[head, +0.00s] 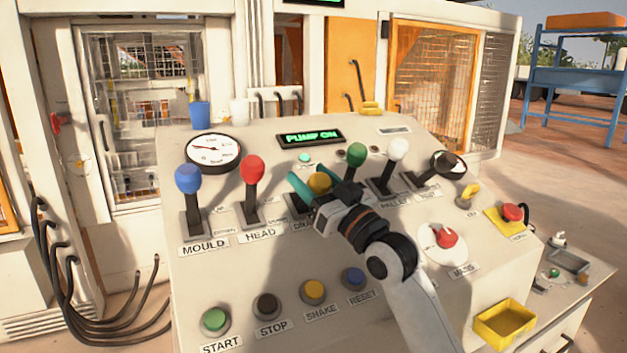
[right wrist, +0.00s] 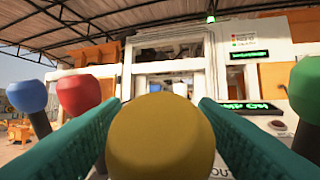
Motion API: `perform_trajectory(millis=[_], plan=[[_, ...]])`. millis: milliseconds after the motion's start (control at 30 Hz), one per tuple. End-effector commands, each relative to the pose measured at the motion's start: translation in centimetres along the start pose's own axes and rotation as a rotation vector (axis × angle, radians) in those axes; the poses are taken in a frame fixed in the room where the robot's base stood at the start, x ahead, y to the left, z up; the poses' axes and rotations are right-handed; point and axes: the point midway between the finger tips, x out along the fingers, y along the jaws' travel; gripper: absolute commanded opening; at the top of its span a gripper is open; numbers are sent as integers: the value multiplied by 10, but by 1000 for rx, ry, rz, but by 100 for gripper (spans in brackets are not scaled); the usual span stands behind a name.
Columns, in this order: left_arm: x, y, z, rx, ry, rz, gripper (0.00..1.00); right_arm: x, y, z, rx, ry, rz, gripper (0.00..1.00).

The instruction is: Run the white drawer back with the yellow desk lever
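The yellow desk lever (head: 319,183) stands in the row of levers on the sloping desk, above a label partly hidden by my arm. My right gripper (head: 316,182) has its teal fingers on either side of the yellow knob. In the right wrist view the yellow knob (right wrist: 160,140) fills the space between the fingers, which seem to press on its sides. My left gripper is not in view. I cannot make out the white drawer in either view.
Blue (head: 188,180) and red (head: 253,170) levers stand left of the yellow one. Green (head: 357,154) and white (head: 398,150) levers stand right. A gauge (head: 213,152), a lit PUMP ON display (head: 310,138) and push buttons are on the desk. A yellow tray (head: 504,322) sits at its right.

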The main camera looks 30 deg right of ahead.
Motion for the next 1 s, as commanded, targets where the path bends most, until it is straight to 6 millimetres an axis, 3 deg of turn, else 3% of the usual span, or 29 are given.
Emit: perform_trajectory(millis=[367,467,800,1000], plan=[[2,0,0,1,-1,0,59,-5,-1,0,0,-1,-1,59],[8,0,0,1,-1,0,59,-17,-1,-2,-2,-2,-1,59],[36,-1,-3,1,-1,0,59,-89,0,-4,-3,1,-1,59],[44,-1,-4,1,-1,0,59,-114,0,-2,-1,1,-1,59]])
